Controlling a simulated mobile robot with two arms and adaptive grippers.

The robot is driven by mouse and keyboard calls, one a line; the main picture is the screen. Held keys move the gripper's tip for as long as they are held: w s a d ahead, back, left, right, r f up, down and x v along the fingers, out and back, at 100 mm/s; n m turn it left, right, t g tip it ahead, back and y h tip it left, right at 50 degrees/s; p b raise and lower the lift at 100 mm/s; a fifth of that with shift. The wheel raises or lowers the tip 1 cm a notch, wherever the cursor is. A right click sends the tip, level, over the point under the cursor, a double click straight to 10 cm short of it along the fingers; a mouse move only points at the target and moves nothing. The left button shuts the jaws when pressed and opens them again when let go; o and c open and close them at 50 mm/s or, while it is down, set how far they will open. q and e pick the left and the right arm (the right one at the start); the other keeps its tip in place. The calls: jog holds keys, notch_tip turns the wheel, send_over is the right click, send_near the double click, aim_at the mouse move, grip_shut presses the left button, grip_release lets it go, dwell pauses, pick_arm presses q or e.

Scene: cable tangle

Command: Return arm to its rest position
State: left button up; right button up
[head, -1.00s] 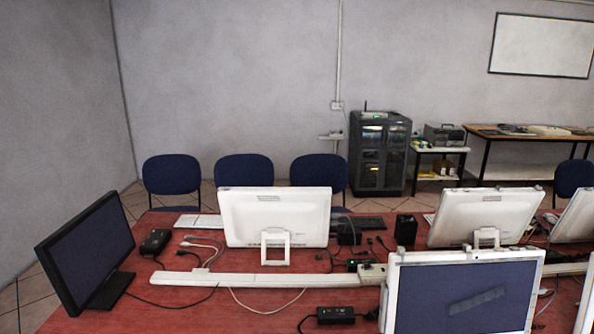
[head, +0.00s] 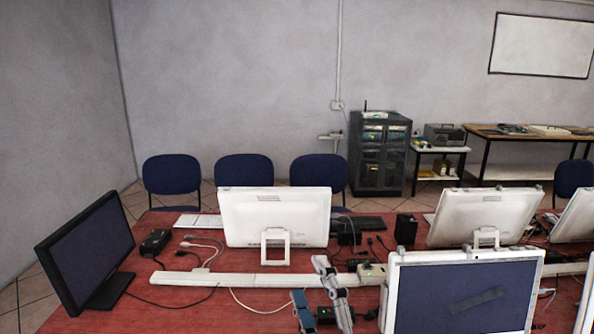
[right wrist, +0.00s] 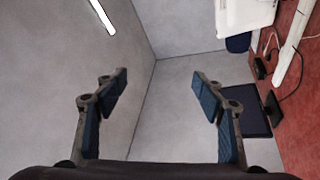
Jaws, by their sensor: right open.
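My right gripper (head: 312,282) has its fingers in the head view at the bottom centre, above the front part of the red table. In the right wrist view my right gripper (right wrist: 160,92) is open, with its two blue-padded fingers wide apart and nothing between them. My left gripper is not in the head view.
The red table (head: 180,295) carries a black monitor (head: 88,255) at left, a white monitor (head: 274,217) at centre and a white-framed screen (head: 462,292) close to my right gripper's right. A white cable duct (head: 225,280), cables and black adapters lie between them.

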jog(key=s+d+f+m+g+h, duration=0.35)
jog(key=d+f+m, duration=0.3)
jog(key=f, duration=0.45)
jog(key=s+d+f+m+g+h, duration=0.2)
jog(key=d+f+m+g+h, duration=0.4)
jog(key=f, duration=0.5)
jog(key=s+d+f+m+g+y, duration=0.1)
jog(key=s+d+f+m+g, duration=0.2)
jog(key=s+f, duration=0.55)
jog(key=s+d+f+m+g+y, duration=0.1)
jog(key=s+d+f+g+y, duration=0.25)
jog(key=s, duration=0.85)
notch_tip(320, 180, down, 28)
jog(key=s+a+g+h, duration=0.1)
jog(key=s+g+h, duration=0.1)
jog(key=s+d+f+g, duration=0.1)
jog(key=s+d+f, duration=0.1)
jog(key=s+f, duration=1.3)
jog(key=shift+s+d, duration=0.35)
jog(key=shift+d, duration=0.05)
jog(key=shift+s+d+f+n, duration=0.1)
jog(key=shift+s+n, duration=0.15)
jog(key=shift+s, duration=0.2)
jog(key=shift+c, duration=0.4)
